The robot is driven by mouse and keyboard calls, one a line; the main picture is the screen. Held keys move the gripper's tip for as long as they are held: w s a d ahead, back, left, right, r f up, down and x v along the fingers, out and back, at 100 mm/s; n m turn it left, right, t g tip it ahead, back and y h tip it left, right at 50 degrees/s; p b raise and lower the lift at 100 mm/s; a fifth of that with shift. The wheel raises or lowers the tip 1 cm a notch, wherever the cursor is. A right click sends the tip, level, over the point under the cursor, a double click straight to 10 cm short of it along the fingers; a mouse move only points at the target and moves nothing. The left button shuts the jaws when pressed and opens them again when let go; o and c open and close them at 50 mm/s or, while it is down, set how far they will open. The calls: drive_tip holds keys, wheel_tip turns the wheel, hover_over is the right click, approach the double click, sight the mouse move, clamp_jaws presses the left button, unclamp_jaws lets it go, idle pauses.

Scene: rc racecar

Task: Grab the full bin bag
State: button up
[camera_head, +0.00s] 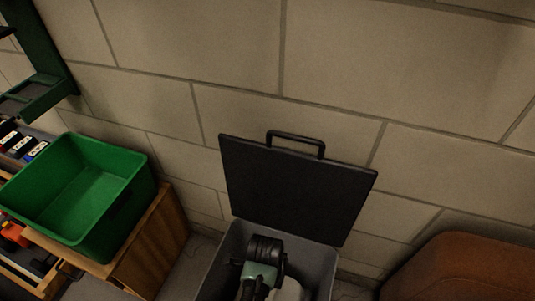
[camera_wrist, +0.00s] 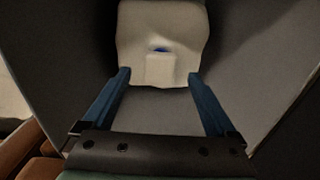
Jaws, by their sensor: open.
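A grey bin (camera_head: 322,262) stands against the wall with its black lid (camera_head: 295,190) tilted open. My arm reaches down into it, and the fingertips are hidden in the head view. In the wrist view a white bag (camera_wrist: 160,25) lies inside the bin, with a small blue spot and a pale flap at its near side. My gripper (camera_wrist: 158,74) is open, its two blue fingers spread apart at the near edge of the bag. The flap lies between the fingertips; I cannot tell whether they touch it. A pale patch of the bag (camera_head: 290,290) shows beside my arm in the head view.
The bin's grey walls (camera_wrist: 250,50) rise close on both sides of my gripper. A green crate (camera_head: 125,190) sits on a wooden cabinet (camera_head: 150,245) to the left. A rounded brown object (camera_head: 465,272) is at the lower right. A block wall stands behind.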

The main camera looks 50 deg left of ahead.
drive_tip(key=shift+d+f+b, duration=0.15)
drive_tip(key=shift+f+b, duration=1.85)
drive_tip(key=shift+f, duration=1.15)
drive_tip(key=shift+r, duration=0.1)
clamp_jaws()
drive_tip(key=shift+w, duration=0.1)
